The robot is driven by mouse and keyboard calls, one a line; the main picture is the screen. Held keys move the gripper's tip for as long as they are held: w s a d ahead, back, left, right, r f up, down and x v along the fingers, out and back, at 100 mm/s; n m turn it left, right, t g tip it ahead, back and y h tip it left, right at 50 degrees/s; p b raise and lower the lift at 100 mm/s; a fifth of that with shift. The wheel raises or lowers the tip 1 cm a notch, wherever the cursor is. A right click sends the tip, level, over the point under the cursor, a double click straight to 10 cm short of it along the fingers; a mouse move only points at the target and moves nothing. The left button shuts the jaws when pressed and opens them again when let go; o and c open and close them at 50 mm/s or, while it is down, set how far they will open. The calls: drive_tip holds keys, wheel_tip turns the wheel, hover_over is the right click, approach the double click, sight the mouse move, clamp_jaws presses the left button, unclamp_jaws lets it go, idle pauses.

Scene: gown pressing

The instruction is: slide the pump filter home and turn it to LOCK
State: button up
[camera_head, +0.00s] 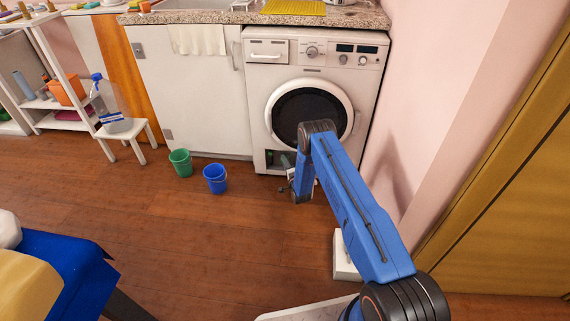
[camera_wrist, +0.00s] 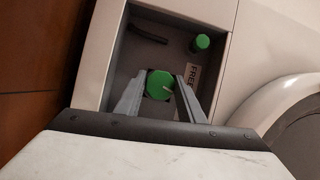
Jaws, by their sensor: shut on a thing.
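The pump filter (camera_wrist: 160,85) shows in the wrist view as a round green cap with a pale line mark on it. It sits in the dark open recess (camera_wrist: 118,62) low on the white washing machine (camera_head: 256,120). My gripper (camera_wrist: 160,92) has one finger on each side of the green cap and is shut on it. How deep the filter sits, and whether it touches the recess's back wall, I cannot tell. In the head view the gripper and filter are mostly hidden behind my blue arm at the machine's lower left corner.
A second, smaller green cap (camera_wrist: 201,43) and a dark hose-like piece (camera_wrist: 148,34) are in the recess, with a partly covered label (camera_wrist: 192,75). A green bucket (camera_head: 180,163) and a blue bucket (camera_head: 215,179) stand on the floor to the left. A white box (camera_head: 345,262) is near my arm.

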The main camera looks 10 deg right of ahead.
drive_tip(key=shift+w+r, duration=0.1)
drive_tip(key=m+t, duration=0.1)
drive_tip(key=m, duration=0.2)
drive_tip(key=shift+w+h, duration=0.1)
drive_tip(key=shift+h, duration=0.2)
drive_tip(key=shift+m+t, duration=0.6)
drive_tip(key=shift+m, duration=0.3)
clamp_jaws()
drive_tip(key=o, duration=1.2)
unclamp_jaws()
drive_tip(key=shift+d+r, duration=0.1)
drive_tip(key=v, duration=1.7)
drive_tip(key=shift+s, duration=0.25)
